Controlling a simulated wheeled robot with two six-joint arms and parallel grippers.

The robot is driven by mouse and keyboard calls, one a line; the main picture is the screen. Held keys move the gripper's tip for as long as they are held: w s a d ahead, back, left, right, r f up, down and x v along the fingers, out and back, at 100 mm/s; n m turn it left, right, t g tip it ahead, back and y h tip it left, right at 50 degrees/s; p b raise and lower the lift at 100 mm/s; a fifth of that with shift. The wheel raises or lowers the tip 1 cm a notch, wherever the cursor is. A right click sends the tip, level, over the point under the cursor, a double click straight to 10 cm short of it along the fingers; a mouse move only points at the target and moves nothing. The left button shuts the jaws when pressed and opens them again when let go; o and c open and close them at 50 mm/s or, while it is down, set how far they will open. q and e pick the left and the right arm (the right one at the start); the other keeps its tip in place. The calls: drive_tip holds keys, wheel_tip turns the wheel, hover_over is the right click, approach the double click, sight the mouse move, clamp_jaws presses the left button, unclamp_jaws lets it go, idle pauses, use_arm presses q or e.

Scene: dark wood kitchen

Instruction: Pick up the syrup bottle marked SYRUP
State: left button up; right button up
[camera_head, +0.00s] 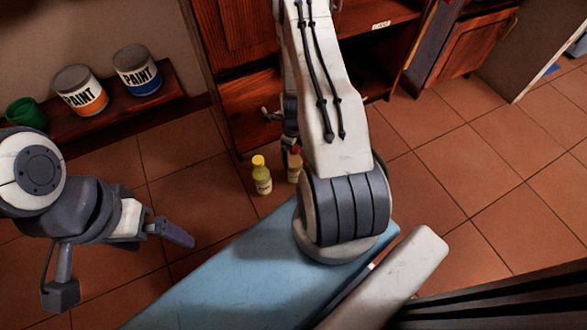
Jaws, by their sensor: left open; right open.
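A bottle with a yellow cap (261,176) and a pale label stands upright on the tiled floor. A bottle with a red cap (294,166) stands close to its right, partly hidden behind my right arm. The labels are too small to read, so I cannot tell which one says SYRUP. My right gripper (280,128) is open, just beyond the red-capped bottle by the cabinet, and is partly hidden by my arm. My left gripper (118,264) is open and empty at lower left, apart from both bottles.
A low wooden shelf (172,98) at upper left holds two paint cans, one orange-banded (80,91) and one blue-banded (137,72), and a green container (25,113). A dark wood cabinet (235,100) stands behind the bottles. The tiled floor at right (480,170) is clear.

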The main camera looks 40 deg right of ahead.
clamp_jaws()
